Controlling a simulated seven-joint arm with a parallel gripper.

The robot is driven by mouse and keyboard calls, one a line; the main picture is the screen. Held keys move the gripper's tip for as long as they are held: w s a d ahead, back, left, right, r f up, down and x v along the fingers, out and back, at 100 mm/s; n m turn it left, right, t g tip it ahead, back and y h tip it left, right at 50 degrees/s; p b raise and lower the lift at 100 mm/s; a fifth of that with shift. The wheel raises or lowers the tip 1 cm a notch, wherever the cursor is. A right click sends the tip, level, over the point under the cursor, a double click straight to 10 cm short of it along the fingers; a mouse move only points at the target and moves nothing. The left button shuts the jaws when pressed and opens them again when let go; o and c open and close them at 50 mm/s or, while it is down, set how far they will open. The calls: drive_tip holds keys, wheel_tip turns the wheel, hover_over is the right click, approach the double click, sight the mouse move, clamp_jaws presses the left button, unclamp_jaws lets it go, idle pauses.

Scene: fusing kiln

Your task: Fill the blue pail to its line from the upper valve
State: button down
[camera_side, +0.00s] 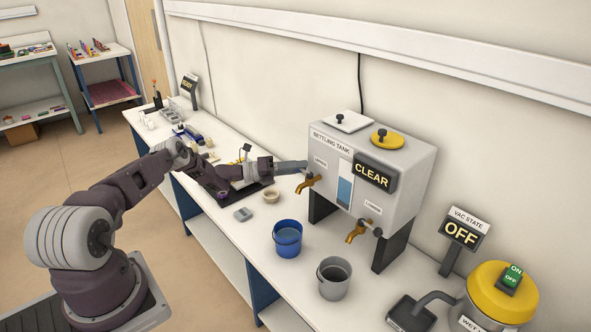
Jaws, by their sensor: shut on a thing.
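The settling tank (395,205) stands on dark legs on the bench, with a brass valve on the left (307,183) and another brass valve on the right (357,232). The left valve is the higher one in the picture. The blue pail (288,243) stands upright on the bench below and in front of the left valve. Its water level and line are too small to make out, and I see no stream. My gripper (303,167) is at the left valve, shut on its handle, which the fingers mostly hide.
A grey pail (334,279) stands right of the blue one. The tank's sign (374,174) reads CLEAR; the vacuum sign (462,232) reads OFF. A yellow-topped wet vacuum (500,290) is at the right end. A small grey box (242,214) and beige bowl (271,196) lie left of the pail.

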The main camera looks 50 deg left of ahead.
drive_tip(key=shift+w+m+g+h, duration=0.15)
drive_tip(key=shift+m+g+h, duration=0.15)
drive_tip(key=shift+h, duration=0.3)
drive_tip(key=c, duration=1.2)
unclamp_jaws()
